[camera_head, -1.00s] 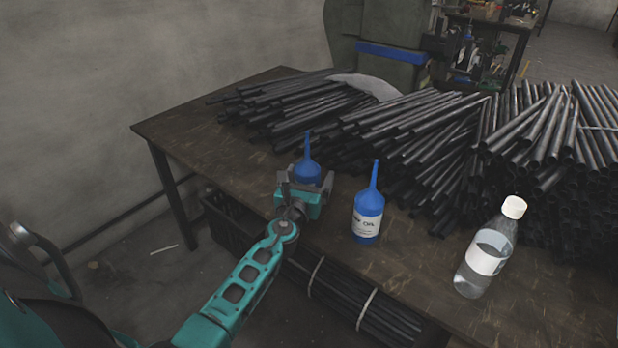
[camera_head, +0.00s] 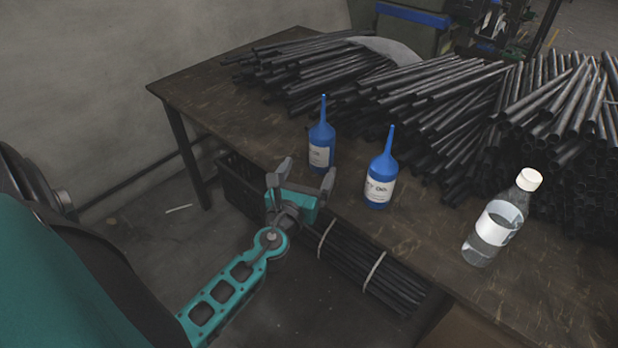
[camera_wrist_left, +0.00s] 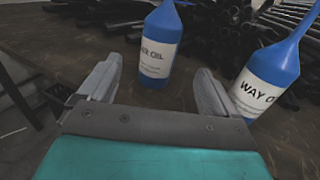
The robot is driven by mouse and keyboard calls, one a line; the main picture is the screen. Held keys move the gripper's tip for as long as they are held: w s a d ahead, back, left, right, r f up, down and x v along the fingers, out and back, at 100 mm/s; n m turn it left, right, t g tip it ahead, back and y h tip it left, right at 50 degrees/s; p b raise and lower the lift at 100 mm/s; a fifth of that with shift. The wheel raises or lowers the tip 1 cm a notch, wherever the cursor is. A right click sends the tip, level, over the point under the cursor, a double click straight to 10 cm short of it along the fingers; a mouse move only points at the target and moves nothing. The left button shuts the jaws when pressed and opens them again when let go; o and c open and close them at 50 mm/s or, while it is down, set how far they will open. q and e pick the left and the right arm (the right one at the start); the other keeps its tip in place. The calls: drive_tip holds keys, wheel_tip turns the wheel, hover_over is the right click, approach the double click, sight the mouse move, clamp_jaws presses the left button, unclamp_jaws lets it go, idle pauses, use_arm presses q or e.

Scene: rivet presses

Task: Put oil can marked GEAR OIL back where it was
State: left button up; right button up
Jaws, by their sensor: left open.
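The blue oil can marked GEAR OIL (camera_head: 321,146) stands upright on the wooden table (camera_head: 215,110), left of a second blue can. In the left wrist view its label (camera_wrist_left: 157,58) is partly cut and reads "...AR OIL". My left gripper (camera_head: 305,172) is open and empty, just in front of the can and apart from it, over the table's front edge. In the left wrist view the fingers (camera_wrist_left: 153,85) spread wide with the can beyond them. The second blue can (camera_head: 380,185) reads WAY OIL in the left wrist view (camera_wrist_left: 272,75). My right gripper is not in view.
A clear bottle (camera_head: 495,228) with a white cap stands to the right. Heaps of dark rods (camera_head: 430,100) cover the back of the table. Below the front edge are a dark crate (camera_head: 240,185) and a bundle of rods (camera_head: 375,270).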

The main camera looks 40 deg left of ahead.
use_arm(q)
drive_tip(key=s+d+f+n+g+h, duration=0.3)
drive_tip(key=s+d+n, duration=0.3)
drive_tip(key=n, duration=0.8)
drive_tip(key=s+d+f+n+g+h, duration=0.3)
drive_tip(key=s+d+f+n+h, duration=0.2)
drive_tip(key=d+n, duration=0.6)
drive_tip(key=s+n, duration=0.2)
drive_tip(key=n, duration=0.2)
drive_tip(key=shift+s+d+f+n+h, duration=0.2)
drive_tip(key=shift+d+f+n+h, duration=0.05)
drive_tip(key=shift+n+h, duration=0.05)
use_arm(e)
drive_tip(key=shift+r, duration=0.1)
